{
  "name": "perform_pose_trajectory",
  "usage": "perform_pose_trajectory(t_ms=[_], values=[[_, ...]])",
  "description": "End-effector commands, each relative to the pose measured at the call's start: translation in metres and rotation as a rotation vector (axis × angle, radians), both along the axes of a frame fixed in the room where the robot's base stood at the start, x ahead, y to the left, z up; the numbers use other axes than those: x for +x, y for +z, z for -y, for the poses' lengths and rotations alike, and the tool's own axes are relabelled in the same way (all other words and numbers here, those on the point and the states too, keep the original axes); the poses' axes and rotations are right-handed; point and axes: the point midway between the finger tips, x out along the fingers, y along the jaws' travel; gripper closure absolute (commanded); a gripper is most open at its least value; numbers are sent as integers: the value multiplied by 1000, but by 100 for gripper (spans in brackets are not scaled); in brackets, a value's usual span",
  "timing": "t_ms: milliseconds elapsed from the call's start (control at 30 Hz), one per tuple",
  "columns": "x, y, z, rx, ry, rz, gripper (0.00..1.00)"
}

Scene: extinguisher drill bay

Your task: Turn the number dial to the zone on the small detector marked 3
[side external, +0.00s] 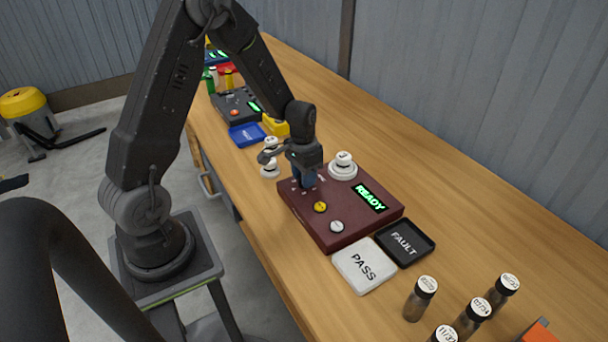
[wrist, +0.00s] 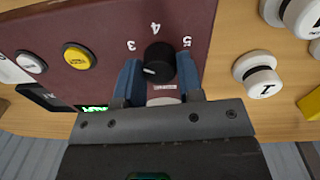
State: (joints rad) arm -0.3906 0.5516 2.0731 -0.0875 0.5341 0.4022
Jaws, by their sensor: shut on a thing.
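The number dial (wrist: 160,58) is a black knob on the dark red panel (side external: 335,235). The digits 3, 4 and 5 show around it in the wrist view. A white mark on the knob points to the lower left there, not at the 4. My gripper (side external: 308,183) points down at the panel, its blue fingers (wrist: 158,80) on either side of the dial, shut on it. White round detectors (side external: 269,168) stand beside the panel; one in the wrist view (wrist: 258,75) reads 1. Another white detector (side external: 343,165) sits at the panel's back edge. I cannot make out a detector marked 3.
The panel has a yellow button (side external: 320,207), a white button (side external: 337,227) and a green READY display (side external: 370,198). A white PASS tray (side external: 364,265) and a black FAULT tray (side external: 405,243) lie in front. Several capped jars (side external: 420,298) stand at the near right.

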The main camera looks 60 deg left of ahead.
Motion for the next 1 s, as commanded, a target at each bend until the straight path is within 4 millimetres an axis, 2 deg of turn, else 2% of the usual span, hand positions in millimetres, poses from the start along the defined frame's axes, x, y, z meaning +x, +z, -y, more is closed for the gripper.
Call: perform_pose_trajectory(t_ms=[100,133,367,600,733,867,1000], values=[[1,1,0,0,1,2,89],[1,1,0,0,1,2,63],[0,0,0,0,2,1,41],[0,1,0,0,2,1,40],[1,8,-1,1,2,3,40],[1,30,-2,2,1,6,40],[1,62,-3,4,1,8,40]])
